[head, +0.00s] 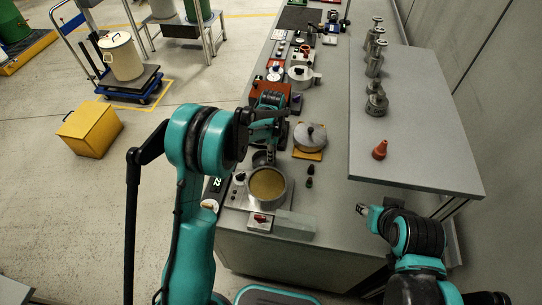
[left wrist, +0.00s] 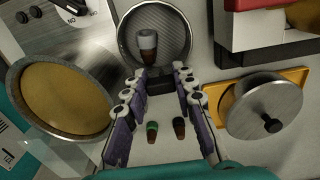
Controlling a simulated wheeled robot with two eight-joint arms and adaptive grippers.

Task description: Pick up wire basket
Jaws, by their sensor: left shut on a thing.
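The wire basket (left wrist: 172,22) is a round, fine-mesh metal basket at the top middle of the left wrist view, with a small grey-and-brown vial (left wrist: 148,45) showing in it. Its black handle block (left wrist: 160,82) sits between the fingertips of my left gripper (left wrist: 158,88), which is shut on it. In the head view my left gripper (head: 264,138) is over the bench, just behind the pot of amber liquid; the basket (head: 260,158) is mostly hidden there. My right gripper (head: 363,210) is low at the bench's right side, only partly seen; its fingers are unclear.
The open pot (head: 267,187) of amber liquid stands close to the basket. A lidded pot (head: 310,136) on an orange board is to its right. Two small vials (left wrist: 152,130) stand nearby. A raised grey shelf (head: 425,140) with metal fittings and a red cone (head: 380,150) is at right.

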